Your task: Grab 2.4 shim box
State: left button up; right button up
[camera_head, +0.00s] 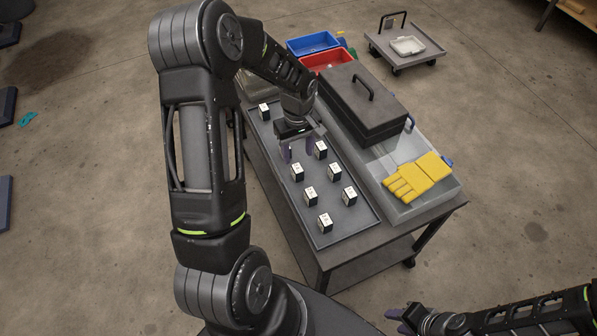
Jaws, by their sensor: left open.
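Several small black boxes with white labelled faces stand on a grey tray on the cart (357,217). The labels are too small to read, so I cannot tell which is the 2.4 shim box. One box (264,111) is at the far left end, others are nearer, such as a box (297,173), a box (320,150) and a box (325,222). My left gripper (298,151) is open, pointing down over the tray among the boxes, with its purple fingers apart. One finger is close beside the box at the right. My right gripper (397,319) is low at the bottom edge, away from the cart.
A dark toolbox (362,100) and yellow gloves (418,178) rest in a clear bin (405,208) right of the tray. Blue (312,43) and red (326,59) bins stand behind. A small trolley (405,45) is on the open floor.

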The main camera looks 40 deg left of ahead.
aim_at(297, 168)
pick_arm(q)
jog(key=shift+f, duration=0.1)
jog(key=shift+f, duration=1.25)
notch_tip(297, 168, down, 5)
jog(key=shift+s+f+p, duration=0.1)
jog(key=shift+p, duration=0.45)
jog(key=shift+c, duration=0.3)
grip_shut()
